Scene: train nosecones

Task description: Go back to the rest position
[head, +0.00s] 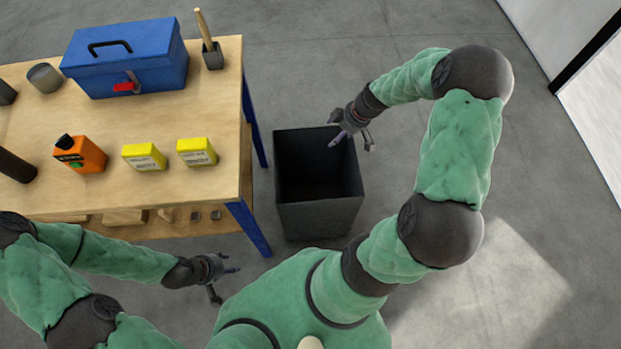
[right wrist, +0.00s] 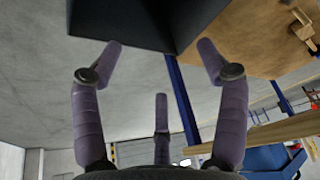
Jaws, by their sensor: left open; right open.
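My right gripper (head: 352,138) is open and empty above the right rim of a dark open-topped bin (head: 318,219) on the floor beside the table. In the right wrist view its fingers (right wrist: 155,62) are spread with nothing between them, and the dark bin (right wrist: 140,22) shows beyond them. My left gripper (head: 226,278) is open and empty, low in front of the table's near right corner. The inside of the bin is dark, and I cannot tell whether anything lies in it.
The wooden table (head: 110,122) with blue legs holds a blue toolbox (head: 130,62), an orange bottle (head: 80,154), two yellow boxes (head: 145,157) (head: 197,152), a grey cup (head: 45,77) and a dark holder with a wooden handle (head: 212,57). Floor right of the bin is clear.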

